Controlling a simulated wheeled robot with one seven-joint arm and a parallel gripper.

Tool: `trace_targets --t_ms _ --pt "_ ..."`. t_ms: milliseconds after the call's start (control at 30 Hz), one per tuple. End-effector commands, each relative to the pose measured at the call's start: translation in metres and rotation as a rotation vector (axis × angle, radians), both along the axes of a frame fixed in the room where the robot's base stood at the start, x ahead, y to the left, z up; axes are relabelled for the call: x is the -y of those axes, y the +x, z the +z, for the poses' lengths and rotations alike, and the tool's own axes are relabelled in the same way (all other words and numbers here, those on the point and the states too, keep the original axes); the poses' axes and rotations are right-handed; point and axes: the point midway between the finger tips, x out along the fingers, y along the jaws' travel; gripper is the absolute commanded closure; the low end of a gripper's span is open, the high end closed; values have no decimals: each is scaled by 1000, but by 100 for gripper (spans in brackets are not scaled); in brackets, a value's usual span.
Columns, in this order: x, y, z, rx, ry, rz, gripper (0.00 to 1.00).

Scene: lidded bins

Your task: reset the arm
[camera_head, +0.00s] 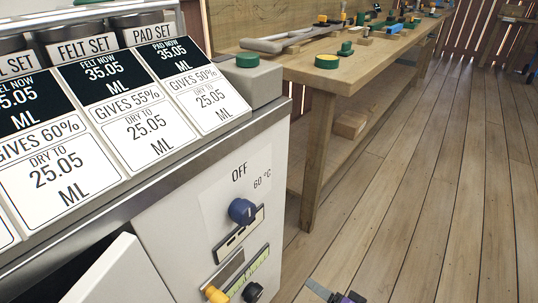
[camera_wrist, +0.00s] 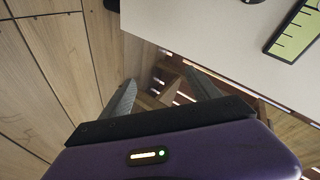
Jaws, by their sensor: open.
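My gripper (camera_wrist: 162,84) is open and empty in the wrist view. Its two grey fingers stand apart, with wooden bench parts visible beyond them. The tip of my arm also shows at the bottom edge of the head view, low in front of the white cabinet (camera_head: 200,160), mostly cut off. In the wrist view the cabinet's pale panel (camera_wrist: 220,40) lies above and to the right of the fingers, apart from them.
The cabinet front carries a blue knob (camera_head: 242,211), a yellow lever (camera_head: 216,295) and a black knob (camera_head: 254,292). A white door (camera_head: 120,275) stands ajar. A wooden workbench (camera_head: 345,75) with tools stands behind. The plank floor (camera_head: 440,200) at right is clear.

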Motion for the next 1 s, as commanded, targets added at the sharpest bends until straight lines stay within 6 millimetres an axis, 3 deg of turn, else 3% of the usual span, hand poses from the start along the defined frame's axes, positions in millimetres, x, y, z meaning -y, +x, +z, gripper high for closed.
trace_targets --t_ms 167,400,567,800,1000 --pt "46 -49 2 89 -238 -185 29" --pt "80 -127 57 272 -494 -324 29" --pt "84 -180 112 401 -620 -357 29" --pt "70 -255 195 558 -755 -333 29" --pt "57 -299 235 590 -815 -275 29"
